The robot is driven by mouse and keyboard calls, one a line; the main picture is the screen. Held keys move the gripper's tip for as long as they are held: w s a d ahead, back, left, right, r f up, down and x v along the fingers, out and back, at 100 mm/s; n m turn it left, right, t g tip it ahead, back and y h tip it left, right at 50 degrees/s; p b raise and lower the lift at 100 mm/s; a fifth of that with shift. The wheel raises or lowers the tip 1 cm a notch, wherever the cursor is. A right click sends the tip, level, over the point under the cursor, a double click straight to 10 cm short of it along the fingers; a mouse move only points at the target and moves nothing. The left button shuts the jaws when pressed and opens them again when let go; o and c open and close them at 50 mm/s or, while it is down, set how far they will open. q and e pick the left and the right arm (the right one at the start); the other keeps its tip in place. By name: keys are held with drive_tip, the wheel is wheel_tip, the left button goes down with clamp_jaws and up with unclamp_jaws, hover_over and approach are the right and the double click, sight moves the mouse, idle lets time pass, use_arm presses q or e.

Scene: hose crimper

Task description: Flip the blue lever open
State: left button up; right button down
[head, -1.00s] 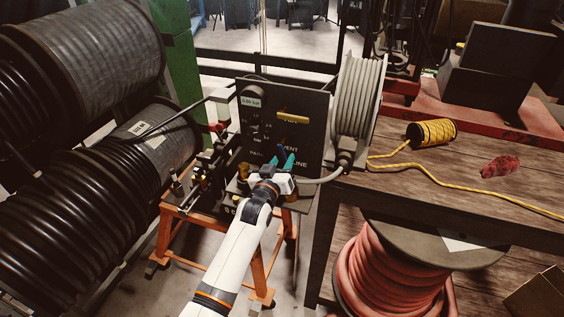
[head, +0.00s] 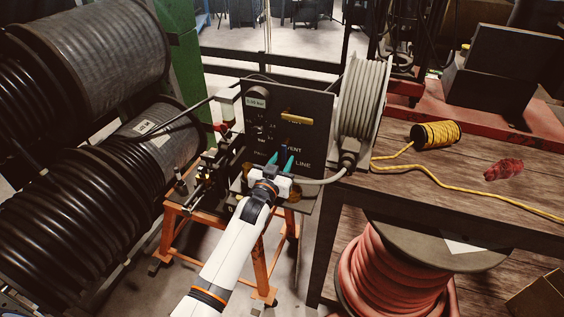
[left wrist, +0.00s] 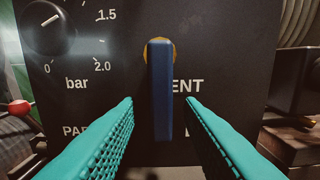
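The blue lever (left wrist: 160,90) is on the front of the dark panel (left wrist: 105,110), upright and covering part of the lettering before "ENT". It also shows in the head view (head: 283,153), small, just above the fingertips. My left gripper (head: 281,160) has teal fingers. In the left wrist view (left wrist: 160,110) the fingers are spread apart, one on each side of the lever's lower part, with visible gaps. They do not appear to touch it. My right gripper is not in either view.
A yellow handle (head: 295,118) sits higher on the panel. A gauge (head: 255,97) is at the panel's upper left. A red knob (left wrist: 20,107) shows at left. A grey hose reel (head: 361,97) stands right of the panel, and a wooden bench (head: 430,185) lies further right.

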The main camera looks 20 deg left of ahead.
use_arm(q)
drive_tip(key=s+b, duration=0.1)
drive_tip(key=s, duration=1.1)
drive_tip(key=shift+a, duration=0.2)
